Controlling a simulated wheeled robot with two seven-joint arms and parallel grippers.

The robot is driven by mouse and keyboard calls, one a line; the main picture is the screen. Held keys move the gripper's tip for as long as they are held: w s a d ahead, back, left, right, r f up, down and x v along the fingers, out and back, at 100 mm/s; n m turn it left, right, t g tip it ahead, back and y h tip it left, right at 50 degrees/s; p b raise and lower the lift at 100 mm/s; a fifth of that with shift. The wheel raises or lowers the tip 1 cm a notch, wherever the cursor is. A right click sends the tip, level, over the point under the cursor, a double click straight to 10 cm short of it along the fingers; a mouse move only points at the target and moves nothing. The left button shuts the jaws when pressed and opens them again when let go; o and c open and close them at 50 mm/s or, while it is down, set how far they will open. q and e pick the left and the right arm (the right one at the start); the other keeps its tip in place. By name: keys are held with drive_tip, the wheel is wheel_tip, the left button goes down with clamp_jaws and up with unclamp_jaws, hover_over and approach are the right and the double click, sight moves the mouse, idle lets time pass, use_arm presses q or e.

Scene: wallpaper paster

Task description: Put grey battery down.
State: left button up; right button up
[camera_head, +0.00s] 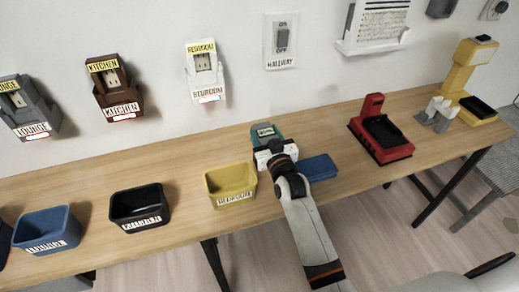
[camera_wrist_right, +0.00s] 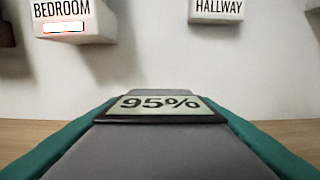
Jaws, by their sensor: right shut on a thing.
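The grey battery (camera_wrist_right: 160,150) fills the lower middle of the right wrist view. A small display reading 95% (camera_wrist_right: 160,105) is at the far end of the grey surface. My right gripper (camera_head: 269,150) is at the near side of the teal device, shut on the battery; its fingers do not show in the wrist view. Whether the battery is seated in the device I cannot tell. My left gripper is not in view.
A yellow bin (camera_head: 230,184) stands left of my right arm, with a black bin (camera_head: 140,206) and a blue bin (camera_head: 46,229) farther left. A flat blue object (camera_head: 319,168) lies beside the gripper. Red (camera_head: 380,130) and yellow (camera_head: 464,80) devices stand right. Labelled wall units hang behind.

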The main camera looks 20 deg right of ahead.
drive_tip(key=shift+f, duration=2.45)
drive_tip(key=o, duration=0.7)
drive_tip(key=shift+f+b, duration=0.2)
drive_tip(key=shift+b, duration=0.1)
drive_tip(key=o, duration=0.4)
drive_tip(key=shift+c, duration=0.2)
drive_tip(key=shift+r, duration=0.15)
